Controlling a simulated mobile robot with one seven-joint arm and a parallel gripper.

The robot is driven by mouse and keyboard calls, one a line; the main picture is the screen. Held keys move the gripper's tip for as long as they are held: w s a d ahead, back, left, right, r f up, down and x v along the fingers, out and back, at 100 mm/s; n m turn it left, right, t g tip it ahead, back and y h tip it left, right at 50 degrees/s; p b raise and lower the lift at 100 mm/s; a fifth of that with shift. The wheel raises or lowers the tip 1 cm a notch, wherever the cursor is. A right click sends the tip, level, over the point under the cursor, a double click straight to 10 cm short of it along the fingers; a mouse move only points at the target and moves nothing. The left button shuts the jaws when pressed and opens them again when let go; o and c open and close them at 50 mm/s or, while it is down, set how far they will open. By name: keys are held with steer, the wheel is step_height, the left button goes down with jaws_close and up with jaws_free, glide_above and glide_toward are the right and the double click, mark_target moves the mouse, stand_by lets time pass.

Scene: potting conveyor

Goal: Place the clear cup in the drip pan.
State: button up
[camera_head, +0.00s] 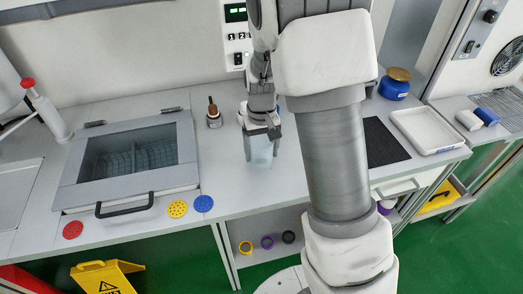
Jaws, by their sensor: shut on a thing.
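The clear cup (260,153) is pale, bluish and see-through, at the middle of the counter. My gripper (261,133) points down and is shut on the cup's upper part, which the fingers partly hide. I cannot tell whether the cup's base touches the counter or hangs just above it. A shallow white rectangular tray, which looks like the drip pan (455,146), lies at the right end of the counter, well to the right of my gripper. It looks empty.
A black mat (384,144) lies left of the tray, partly behind my arm. A blue jar (394,86) stands behind. A small brown bottle (213,118) stands left of the cup. A lidded basin (67,196) and coloured discs (177,209) are further left.

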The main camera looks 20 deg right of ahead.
steer(key=shift+f, duration=0.15)
steer(key=o, duration=1.2)
